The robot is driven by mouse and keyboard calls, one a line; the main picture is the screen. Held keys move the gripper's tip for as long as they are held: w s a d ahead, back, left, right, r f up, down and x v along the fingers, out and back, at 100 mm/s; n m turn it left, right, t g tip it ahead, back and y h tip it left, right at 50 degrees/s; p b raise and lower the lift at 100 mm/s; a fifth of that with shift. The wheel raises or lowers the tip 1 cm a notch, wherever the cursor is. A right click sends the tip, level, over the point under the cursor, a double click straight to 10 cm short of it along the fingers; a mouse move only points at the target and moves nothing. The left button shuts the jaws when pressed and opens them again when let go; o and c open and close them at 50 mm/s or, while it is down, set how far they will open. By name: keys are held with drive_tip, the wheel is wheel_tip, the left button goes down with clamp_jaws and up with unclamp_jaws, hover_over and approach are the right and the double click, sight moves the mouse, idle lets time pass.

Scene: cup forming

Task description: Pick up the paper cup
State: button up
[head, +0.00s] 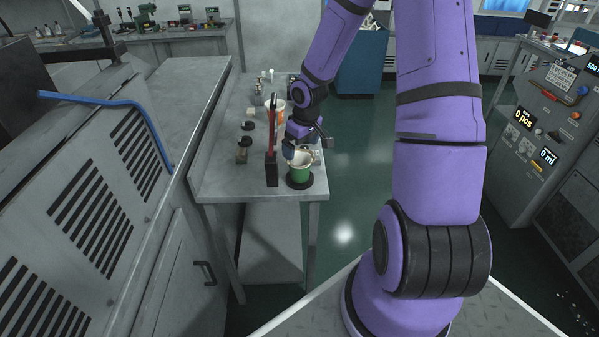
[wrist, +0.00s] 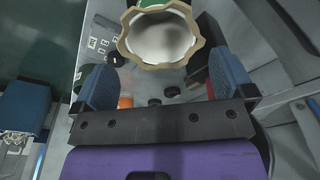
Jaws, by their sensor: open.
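The paper cup (head: 300,171) is green with a pale inside and stands upright on a round black base near the front end of the bench. In the wrist view, the cup's wavy tan rim and white inside (wrist: 160,38) show at the top of the picture, just beyond the blue fingertips. My gripper (head: 297,150) is at the cup's rim in the head view and hides part of it. In the wrist view, my gripper (wrist: 163,72) is open, with its blue fingers spread apart and nothing clasped. I cannot tell whether a finger touches the cup.
A tall red and black upright piece (head: 271,150) stands close to the left of the cup. A white and orange cup-like thing (head: 274,108) is farther back. Small black-topped parts (head: 245,142) lie to the left. The metal bench (head: 222,170) is clear at its left front.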

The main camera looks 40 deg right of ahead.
sight(300, 158)
drive_tip(key=shift+w+a+f, duration=0.1)
drive_tip(key=shift+w+f, duration=0.05)
drive_tip(key=shift+f, duration=2.6)
drive_tip(key=c, duration=0.9)
drive_tip(key=shift+r, duration=0.15)
drive_tip(key=shift+c, duration=0.2)
